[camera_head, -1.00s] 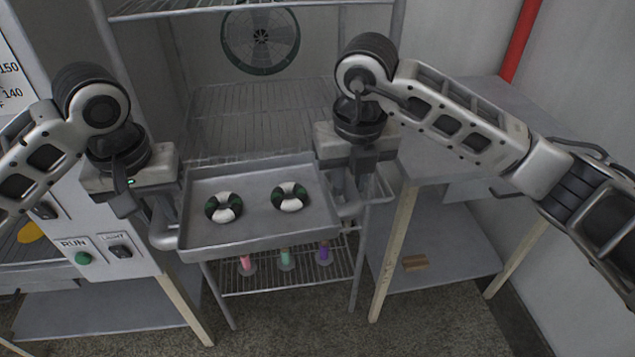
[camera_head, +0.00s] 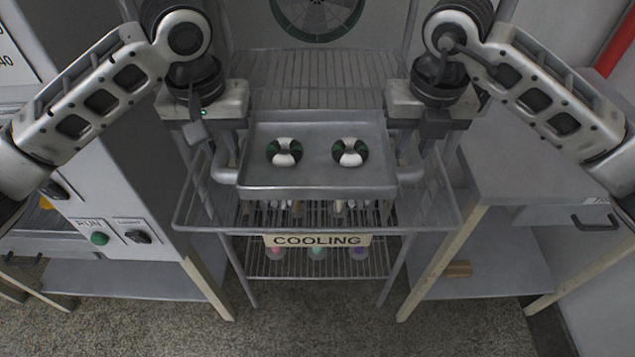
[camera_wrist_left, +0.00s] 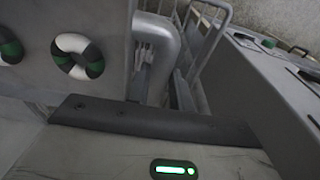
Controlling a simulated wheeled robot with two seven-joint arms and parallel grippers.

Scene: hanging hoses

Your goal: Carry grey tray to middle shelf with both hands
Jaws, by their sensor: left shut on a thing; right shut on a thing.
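The grey tray (camera_head: 320,181) appears level in the head view, held at the front of a wire rack. Two green-and-white rings (camera_head: 284,152) (camera_head: 349,153) lie on it. My left gripper (camera_head: 221,160) is shut on the tray's left handle, and my right gripper (camera_head: 409,160) is shut on its right handle. The fingertips are partly hidden. A wire shelf (camera_head: 320,68) shows behind the tray. A shelf with a COOLING sign (camera_head: 318,240) lies below it. I cannot tell the tray's gap to either.
A lower wire shelf (camera_head: 315,268) holds several coloured items. A cabinet with RUN and LIGHT buttons (camera_head: 118,238) stands at left. A grey table (camera_head: 530,170) stands at right, with a brown block (camera_head: 458,268) on its lower board. A fan (camera_head: 318,12) is behind.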

